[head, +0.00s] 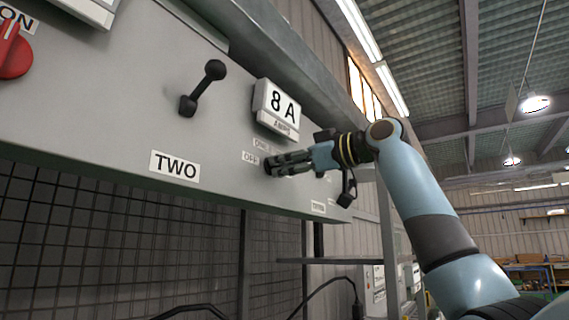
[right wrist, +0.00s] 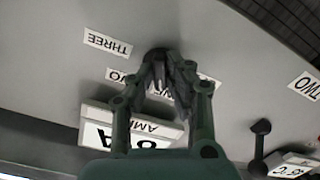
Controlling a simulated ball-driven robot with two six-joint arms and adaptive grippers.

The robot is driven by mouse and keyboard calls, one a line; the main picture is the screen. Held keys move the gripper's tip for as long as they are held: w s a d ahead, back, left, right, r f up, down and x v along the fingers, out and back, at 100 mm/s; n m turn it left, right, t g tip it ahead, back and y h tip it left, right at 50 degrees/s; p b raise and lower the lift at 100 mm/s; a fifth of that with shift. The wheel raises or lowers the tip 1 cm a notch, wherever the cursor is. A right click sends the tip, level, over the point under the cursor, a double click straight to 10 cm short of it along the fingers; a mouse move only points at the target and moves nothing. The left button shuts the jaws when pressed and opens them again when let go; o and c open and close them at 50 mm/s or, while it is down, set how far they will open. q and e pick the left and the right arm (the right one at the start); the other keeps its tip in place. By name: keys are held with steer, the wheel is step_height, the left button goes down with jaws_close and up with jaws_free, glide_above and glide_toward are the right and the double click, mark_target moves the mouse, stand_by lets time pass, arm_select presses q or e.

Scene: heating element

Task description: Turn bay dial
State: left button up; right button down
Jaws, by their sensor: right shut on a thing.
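The bay dial (head: 268,167) is a small dark knob on the grey panel, below the "8 A" display, with an "OFF" label at its left. My right gripper (head: 277,164) reaches it from the right, its fingers closed on it. In the right wrist view the two fingers (right wrist: 161,68) converge on the dark dial (right wrist: 157,53), which they partly cover. Its pointing direction is hard to tell. The left gripper is not in view.
The "8 A" amps display (head: 277,108) juts out just above the dial. A black lever (head: 203,87) sticks out to the left, above the "TWO" label (head: 174,166). A red knob (head: 14,55) is at far left. Another black lever (head: 348,188) is close under my right wrist.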

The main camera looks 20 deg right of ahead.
steer(key=m+p, duration=0.5)
steer(key=m, duration=0.6)
stand_by(0.5)
steer(key=c, duration=1.3)
jaws_free()
steer(key=shift+v, duration=6)
